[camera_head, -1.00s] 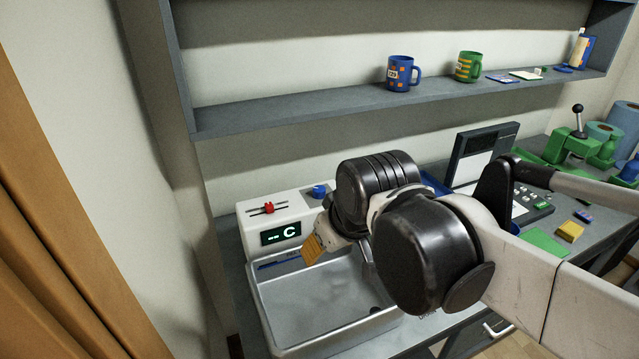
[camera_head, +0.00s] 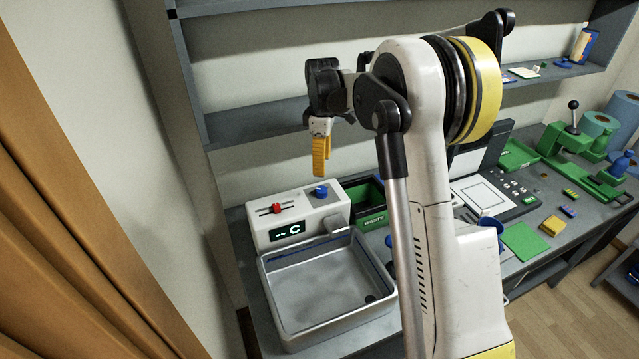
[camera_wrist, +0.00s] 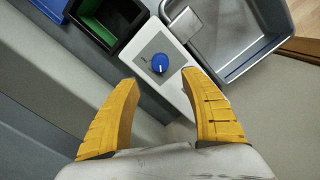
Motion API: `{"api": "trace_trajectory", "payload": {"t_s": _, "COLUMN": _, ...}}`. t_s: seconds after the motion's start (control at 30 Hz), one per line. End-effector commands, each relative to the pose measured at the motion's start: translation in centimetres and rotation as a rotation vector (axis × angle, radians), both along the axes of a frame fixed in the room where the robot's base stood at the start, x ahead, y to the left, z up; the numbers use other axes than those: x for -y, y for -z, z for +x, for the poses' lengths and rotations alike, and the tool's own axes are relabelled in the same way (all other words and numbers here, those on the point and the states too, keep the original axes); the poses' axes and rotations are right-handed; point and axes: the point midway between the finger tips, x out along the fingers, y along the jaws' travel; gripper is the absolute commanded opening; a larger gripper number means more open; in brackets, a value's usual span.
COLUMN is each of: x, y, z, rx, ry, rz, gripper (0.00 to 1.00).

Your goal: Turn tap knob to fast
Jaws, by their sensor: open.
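The tap unit (camera_head: 333,206) is a white box behind the sink, with a dark display reading "-- C". Its blue knob (camera_head: 321,191) sits on top at the right, and a red slider (camera_head: 276,208) sits on top at the left. My gripper (camera_head: 320,172) points down above the blue knob, apart from it. In the wrist view the yellow fingers of my gripper (camera_wrist: 165,92) are spread and empty. The blue knob (camera_wrist: 160,63) shows beyond and between them, with a white pointer line on it. The markings around the knob are too small to read.
The metal sink (camera_head: 285,318) stands in front of the tap unit. A green waste bin (camera_head: 373,220) stands right of it. The shelf (camera_head: 250,122) runs behind my arm. A green press (camera_head: 585,165) and a yellow block (camera_head: 551,227) are at the right.

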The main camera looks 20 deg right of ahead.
Motion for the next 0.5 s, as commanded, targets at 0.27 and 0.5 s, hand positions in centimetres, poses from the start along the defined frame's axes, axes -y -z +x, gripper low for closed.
{"api": "trace_trajectory", "payload": {"t_s": 0.27, "x": 0.0, "y": 4.7, "z": 0.0, "rx": 0.0, "ry": 0.0, "rz": 0.0, "gripper": 0.54}}
{"api": "trace_trajectory", "payload": {"t_s": 0.5, "x": 0.0, "y": 8.9, "z": 0.0, "rx": 0.0, "ry": 0.0, "rz": 0.0, "gripper": 0.54}}
